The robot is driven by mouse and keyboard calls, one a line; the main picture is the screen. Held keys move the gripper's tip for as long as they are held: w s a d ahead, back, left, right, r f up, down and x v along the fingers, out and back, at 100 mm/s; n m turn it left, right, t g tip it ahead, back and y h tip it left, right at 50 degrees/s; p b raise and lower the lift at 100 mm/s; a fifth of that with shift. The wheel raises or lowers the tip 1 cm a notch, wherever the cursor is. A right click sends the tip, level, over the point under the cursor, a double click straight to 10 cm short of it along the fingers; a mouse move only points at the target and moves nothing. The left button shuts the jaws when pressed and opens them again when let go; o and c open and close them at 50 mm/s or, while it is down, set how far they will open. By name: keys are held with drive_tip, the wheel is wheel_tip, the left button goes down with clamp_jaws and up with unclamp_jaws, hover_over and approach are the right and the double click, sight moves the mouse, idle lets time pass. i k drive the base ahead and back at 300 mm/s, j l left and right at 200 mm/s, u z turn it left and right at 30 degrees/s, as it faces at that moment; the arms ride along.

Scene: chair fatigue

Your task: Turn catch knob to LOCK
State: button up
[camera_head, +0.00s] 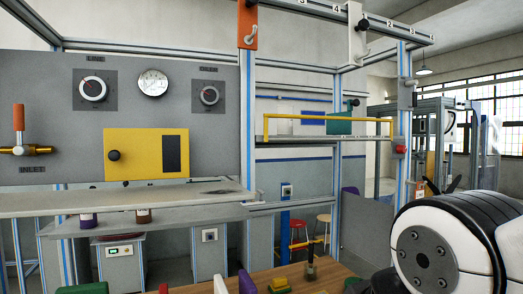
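I cannot tell for certain which part is the catch knob, and I can read no LOCK label. A round black knob (114,155) sits at the left of a yellow plate (146,172) on the grey panel. A dark slot (171,154) is to its right. Another small black knob (364,24) is on a white bracket (356,45) on the top rail. My arm's large white and black link (428,252) fills the lower right. My gripper cannot be made out; small dark prongs show behind the link, but I cannot tell what they are.
The grey panel (60,100) holds two dials, a gauge (153,83) and a brass valve (25,150) with an orange handle. A pale shelf (110,202) juts out below. A yellow rail (330,118) crosses the middle opening. Coloured items lie on a wooden top (335,283) in front.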

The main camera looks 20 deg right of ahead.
sight(400, 149)
drive_tip(key=z, duration=1.15)
